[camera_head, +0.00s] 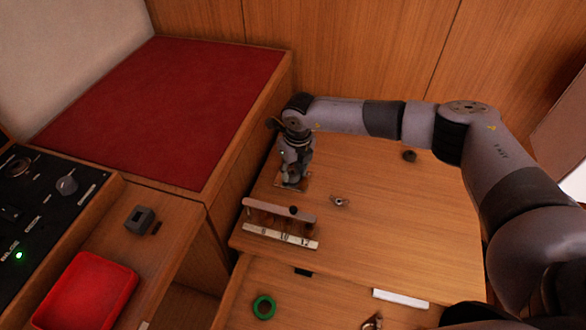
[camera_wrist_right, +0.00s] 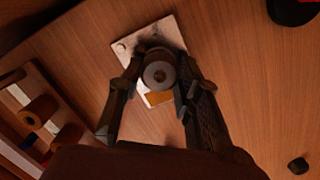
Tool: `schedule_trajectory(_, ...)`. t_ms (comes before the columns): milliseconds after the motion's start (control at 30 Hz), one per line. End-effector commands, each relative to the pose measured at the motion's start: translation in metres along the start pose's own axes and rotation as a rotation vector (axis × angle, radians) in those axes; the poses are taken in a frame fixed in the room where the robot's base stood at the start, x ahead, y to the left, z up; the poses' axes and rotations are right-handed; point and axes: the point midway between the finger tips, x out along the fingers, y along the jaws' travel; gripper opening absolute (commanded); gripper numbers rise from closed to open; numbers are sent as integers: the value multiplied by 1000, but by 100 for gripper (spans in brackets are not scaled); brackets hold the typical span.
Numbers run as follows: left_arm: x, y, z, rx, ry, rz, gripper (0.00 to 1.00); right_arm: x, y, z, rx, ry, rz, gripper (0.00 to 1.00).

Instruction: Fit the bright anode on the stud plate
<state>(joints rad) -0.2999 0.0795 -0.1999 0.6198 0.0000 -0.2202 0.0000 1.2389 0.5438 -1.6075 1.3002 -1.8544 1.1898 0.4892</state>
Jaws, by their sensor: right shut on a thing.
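My right gripper (camera_head: 292,180) points down over the pale stud plate (camera_head: 280,184) on the wooden table. In the right wrist view, the right gripper (camera_wrist_right: 156,82) is shut on a round grey anode (camera_wrist_right: 159,74) with a dark hole in its middle. The anode is over the stud plate (camera_wrist_right: 168,29), which has an orange-brown patch near its lower edge. The anode hides the middle of the plate, and I cannot tell whether it touches the plate or sits on a stud. My left gripper is not in view.
A rack (camera_head: 279,209) with a numbered strip (camera_head: 280,236) stands in front of the plate. A small metal part (camera_head: 340,201) and a dark knob (camera_head: 409,155) lie to the right. A green ring (camera_head: 264,307) and white bar (camera_head: 400,298) are nearer. A red tray (camera_head: 85,290) is left.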

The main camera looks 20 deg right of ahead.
Motion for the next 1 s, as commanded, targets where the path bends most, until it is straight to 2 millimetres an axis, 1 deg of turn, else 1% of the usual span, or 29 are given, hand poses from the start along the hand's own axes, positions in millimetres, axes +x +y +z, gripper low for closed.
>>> schedule_trajectory(133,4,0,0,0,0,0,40,5,0,0,0,-1,0,0)
schedule_trajectory(167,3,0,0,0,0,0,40,4,0,0,0,-1,0,33)
schedule_trajectory(500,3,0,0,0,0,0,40,4,0,0,0,0,0,55)
schedule_trajectory(833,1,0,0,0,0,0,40,2,0,0,0,1,0,55)
schedule_trajectory(1000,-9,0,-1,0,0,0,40,-12,0,1,-1,0,0,55)
